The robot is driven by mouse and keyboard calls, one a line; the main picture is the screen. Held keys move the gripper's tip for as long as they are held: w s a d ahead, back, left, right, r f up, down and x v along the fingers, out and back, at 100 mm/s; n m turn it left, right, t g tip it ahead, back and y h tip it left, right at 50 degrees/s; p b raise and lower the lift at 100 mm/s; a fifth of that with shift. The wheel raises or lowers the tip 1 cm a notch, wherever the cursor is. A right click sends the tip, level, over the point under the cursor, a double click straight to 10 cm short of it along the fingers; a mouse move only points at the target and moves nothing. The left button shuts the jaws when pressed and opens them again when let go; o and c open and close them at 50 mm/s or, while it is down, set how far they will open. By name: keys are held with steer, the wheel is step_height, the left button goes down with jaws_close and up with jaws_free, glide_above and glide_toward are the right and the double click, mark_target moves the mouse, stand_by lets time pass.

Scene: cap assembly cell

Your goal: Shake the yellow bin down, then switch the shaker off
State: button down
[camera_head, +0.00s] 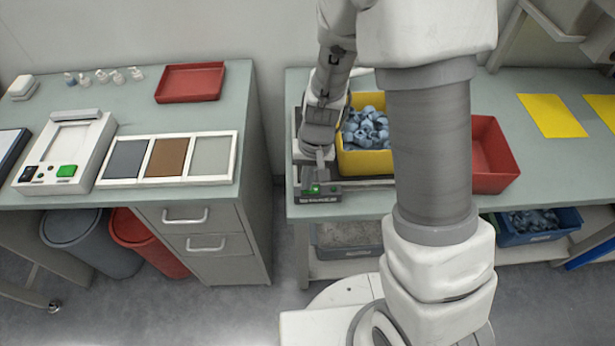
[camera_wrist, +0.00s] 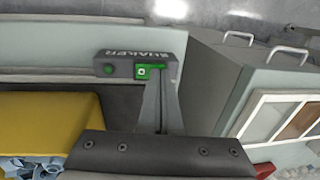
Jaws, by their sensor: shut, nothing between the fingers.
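The yellow bin (camera_head: 367,162) sits on the shaker at the left end of the right bench and is full of blue caps (camera_head: 366,130). Its yellow wall also shows in the wrist view (camera_wrist: 55,122), at the lower left. The shaker's control box (camera_head: 330,198) at the bench's front edge is labelled SHAKER in the wrist view (camera_wrist: 130,66). It has a green switch (camera_wrist: 150,71) and a small green light (camera_wrist: 108,70). My gripper (camera_head: 318,180) is shut and empty, pointing down with its tips at the switch. I cannot tell whether they touch it.
A red bin (camera_head: 492,155) stands right of the yellow bin, partly behind my arm. Yellow mats (camera_head: 552,115) lie further right. A blue bin (camera_head: 535,226) sits on the lower shelf. The left bench (camera_head: 135,108) holds a red tray (camera_head: 190,82) and a sample panel (camera_head: 168,158).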

steer(key=shift+a+f, duration=0.1)
steer(key=shift+f, duration=0.15)
steer(key=shift+r, duration=0.1)
steer(key=shift+d+r, duration=0.15)
steer(key=shift+d, duration=0.65)
steer(key=shift+r, duration=0.1)
step_height(320, 180, up, 14)
steer(key=d+p, duration=0.1)
steer(key=p, duration=0.3)
steer(key=shift+d, duration=0.35)
